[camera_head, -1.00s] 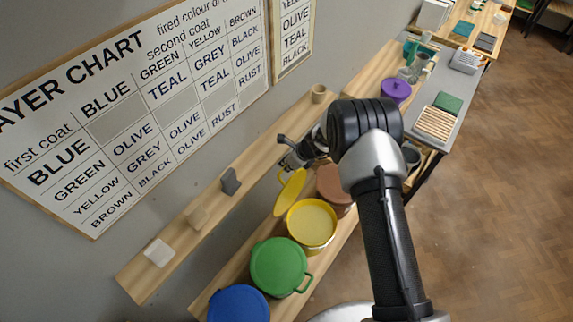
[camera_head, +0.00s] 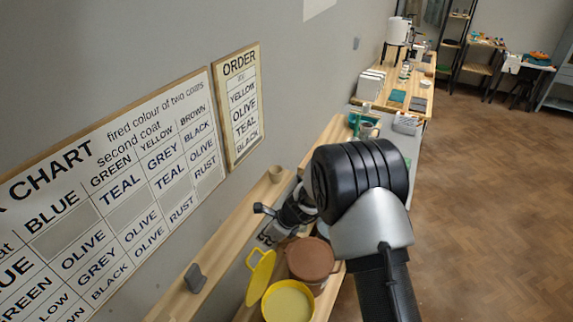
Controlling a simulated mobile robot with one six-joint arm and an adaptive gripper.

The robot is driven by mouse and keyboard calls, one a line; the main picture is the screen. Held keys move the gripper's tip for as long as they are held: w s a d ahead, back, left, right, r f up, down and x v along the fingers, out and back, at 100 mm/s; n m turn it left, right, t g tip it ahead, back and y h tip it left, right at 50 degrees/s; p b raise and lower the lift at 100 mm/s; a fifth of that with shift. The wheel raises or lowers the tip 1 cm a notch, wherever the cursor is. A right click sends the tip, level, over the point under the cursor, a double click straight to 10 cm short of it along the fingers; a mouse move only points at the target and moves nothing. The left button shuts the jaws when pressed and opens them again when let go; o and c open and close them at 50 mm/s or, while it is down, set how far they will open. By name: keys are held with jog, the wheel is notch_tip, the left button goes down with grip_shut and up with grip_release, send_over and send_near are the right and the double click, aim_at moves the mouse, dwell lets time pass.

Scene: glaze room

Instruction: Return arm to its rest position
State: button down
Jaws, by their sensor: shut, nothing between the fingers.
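My arm rises from the lower right of the head view, with its large black joint in the middle. It bends left toward the wall shelf. My gripper (camera_head: 266,224) is at its left end, small in the view, shut and empty. It is above and behind the yellow bucket (camera_head: 287,303) and left of the brown bucket (camera_head: 310,258). A yellow lid (camera_head: 261,277) stands tilted beside the yellow bucket, below my gripper. My arm hides part of the bench behind it.
The layer chart (camera_head: 120,185) and order board (camera_head: 240,105) hang on the wall. Open wooden floor (camera_head: 490,190) lies to the right.

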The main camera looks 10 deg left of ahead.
jog(key=s+d+r+n+t+h+b, duration=0.1)
jog(key=s+d+r+n+b, duration=0.4)
jog(key=r, duration=0.3)
jog(key=s+d+r+n+b, duration=0.4)
jog(key=s+d+r+n, duration=0.25)
jog(key=r, duration=0.25)
jog(key=s+d+f+n+h+b, duration=0.1)
jog(key=s+d+n, duration=0.4)
jog(key=s, duration=0.5)
jog(key=s+d+f+n+t+h+b, duration=0.1)
jog(key=s+d+n+h+b, duration=0.2)
jog(key=s+d, duration=0.7)
jog(key=n+b, duration=0.2)
jog(key=b, duration=0.1)
jog(key=shift+s+f+t, duration=0.15)
jog(key=shift+f+t, duration=0.1)
jog(key=shift+t, duration=0.05)
jog(key=shift+a+n, duration=0.1)
jog(key=shift+n, duration=0.25)
